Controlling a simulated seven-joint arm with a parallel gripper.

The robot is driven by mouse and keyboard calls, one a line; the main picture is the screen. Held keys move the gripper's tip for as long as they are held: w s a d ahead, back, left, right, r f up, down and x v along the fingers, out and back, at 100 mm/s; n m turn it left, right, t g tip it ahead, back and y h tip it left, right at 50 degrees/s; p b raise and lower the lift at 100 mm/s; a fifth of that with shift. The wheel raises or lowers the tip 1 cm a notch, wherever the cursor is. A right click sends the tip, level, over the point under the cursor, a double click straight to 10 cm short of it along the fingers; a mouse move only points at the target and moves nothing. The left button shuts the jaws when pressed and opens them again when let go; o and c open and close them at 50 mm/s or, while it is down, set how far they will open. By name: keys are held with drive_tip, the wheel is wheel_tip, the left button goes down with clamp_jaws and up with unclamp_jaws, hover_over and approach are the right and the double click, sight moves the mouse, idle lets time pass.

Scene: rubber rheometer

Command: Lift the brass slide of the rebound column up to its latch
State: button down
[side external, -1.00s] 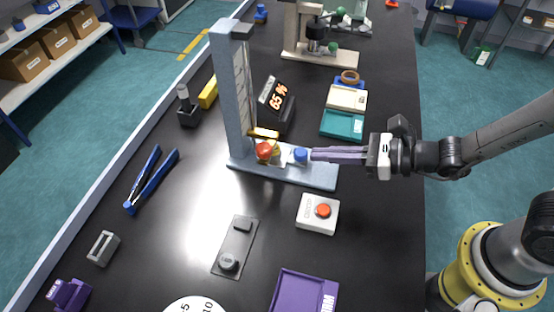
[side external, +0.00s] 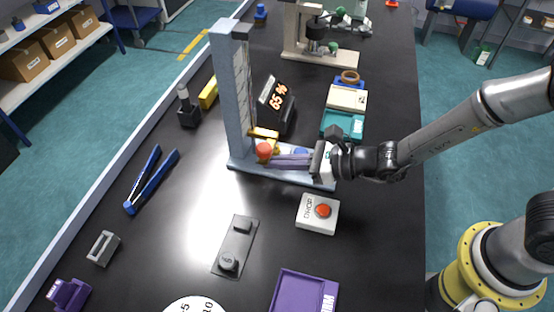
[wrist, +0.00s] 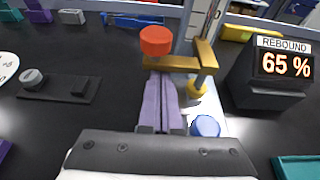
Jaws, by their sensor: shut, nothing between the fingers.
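The rebound column (side external: 237,95) is a tall grey upright on a flat base. Its brass slide (side external: 265,133) sits low on the column; in the wrist view the brass slide (wrist: 205,58) is an angled bar with a red knob (wrist: 156,40) at its left end. My gripper (side external: 276,160) is shut and empty, reaching in low over the base from the right. In the wrist view, its purple fingers (wrist: 161,78) lie together with their tips just under the slide's arm, below the red knob; whether they touch it I cannot tell. A blue knob (wrist: 205,126) is right of the fingers.
A display reading 65 % (side external: 275,95) stands behind the base. A white box with a red button (side external: 318,213) is in front, near the grey plate (side external: 234,246). Blue-handled pliers (side external: 150,180) lie to the left. Teal and cream trays (side external: 343,124) are behind right.

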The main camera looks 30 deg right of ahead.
idle(0.3)
wheel_tip(320, 180, up, 21)
idle(0.5)
